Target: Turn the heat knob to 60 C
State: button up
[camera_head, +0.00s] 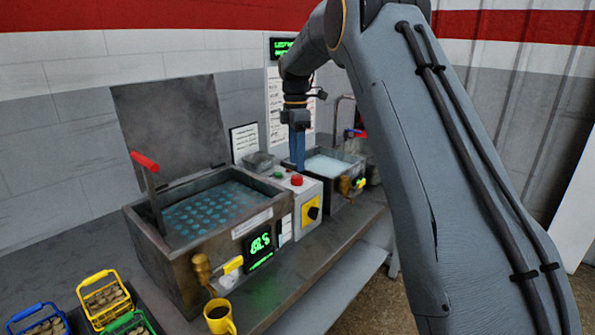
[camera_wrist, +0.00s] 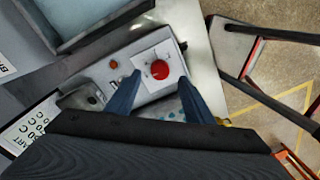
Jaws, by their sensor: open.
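In the wrist view a round red knob-like part (camera_wrist: 160,69) sits on a white square plate with small marks, on a grey box (camera_wrist: 113,70). I cannot read its setting. My gripper (camera_wrist: 160,88) is open, with its two blue fingers reaching toward the red part, one to each side and apart from each other. In the head view my gripper (camera_head: 298,166) points down at the back, by the smaller bath. I cannot tell which is the heat knob.
A large bath (camera_head: 180,269) with its lid (camera_head: 170,125) raised stands at left, a green display (camera_head: 258,247) on its front. A smaller bath (camera_head: 345,185) stands behind. A yellow mug (camera_head: 220,318) and several wire baskets (camera_head: 103,297) stand in front.

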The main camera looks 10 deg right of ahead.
aim_at(297, 176)
jog(key=shift+s+f+p, duration=0.15)
jog(key=shift+f+p, duration=0.6)
jog(key=shift+f, duration=1.8)
jog(key=c, duration=1.1)
jog(key=shift+o, duration=0.2)
